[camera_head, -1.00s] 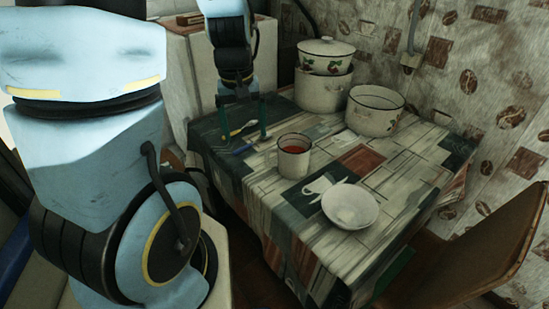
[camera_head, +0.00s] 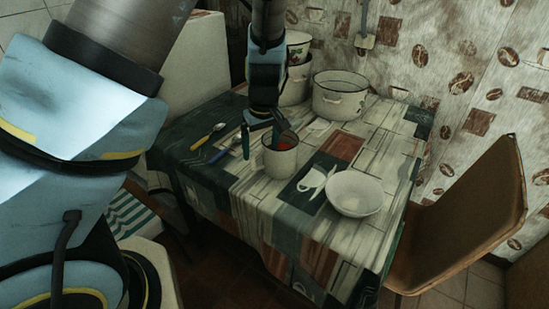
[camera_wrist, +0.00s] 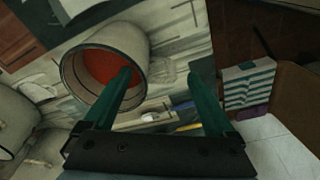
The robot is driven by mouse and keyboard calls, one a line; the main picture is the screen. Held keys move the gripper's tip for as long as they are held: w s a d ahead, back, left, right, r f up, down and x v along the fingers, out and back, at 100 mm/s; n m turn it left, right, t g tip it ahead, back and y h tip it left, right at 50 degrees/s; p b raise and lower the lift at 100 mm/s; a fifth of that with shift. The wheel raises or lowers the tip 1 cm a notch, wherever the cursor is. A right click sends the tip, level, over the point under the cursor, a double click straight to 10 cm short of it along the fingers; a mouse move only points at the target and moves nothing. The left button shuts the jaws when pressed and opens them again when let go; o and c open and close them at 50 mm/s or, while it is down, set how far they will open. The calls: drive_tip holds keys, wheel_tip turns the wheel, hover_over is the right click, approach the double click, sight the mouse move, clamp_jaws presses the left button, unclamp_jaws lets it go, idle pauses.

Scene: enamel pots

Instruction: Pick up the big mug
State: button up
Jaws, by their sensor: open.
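The big mug (camera_head: 281,161) is white enamel with a dark rim and holds a red liquid. It stands upright on the table (camera_head: 232,191). In the wrist view the mug (camera_wrist: 136,44) is at the upper left, with its mouth toward the camera. My gripper (camera_head: 262,139) has green fingers and is open. One finger is beside the mug on its left, and the other is at the mug's mouth. In the wrist view my gripper (camera_wrist: 165,75) has one finger overlapping the mug's opening and one outside it. Whether a finger touches the mug cannot be told.
A white bowl (camera_head: 354,193) stands right of the mug. A large enamel pot (camera_head: 340,95) and stacked pots (camera_head: 296,85) stand behind. A spoon (camera_head: 207,136) and a blue-handled utensil (camera_head: 222,153) lie to the left. A brown chair (camera_head: 470,215) is at the right.

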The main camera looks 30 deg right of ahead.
drive_tip(key=shift+w+a+f+p, duration=0.1)
drive_tip(key=shift+w+f+p, duration=0.15)
drive_tip(key=shift+f, duration=1)
drive_tip(key=shift+w+f+p, duration=0.1)
drive_tip(key=shift+w+f, duration=0.15)
drive_tip(key=shift+f, duration=1)
drive_tip(key=shift+w+a+f+p, duration=0.1)
drive_tip(key=shift+w+f+p, duration=0.15)
drive_tip(key=shift+f, duration=1)
clamp_jaws()
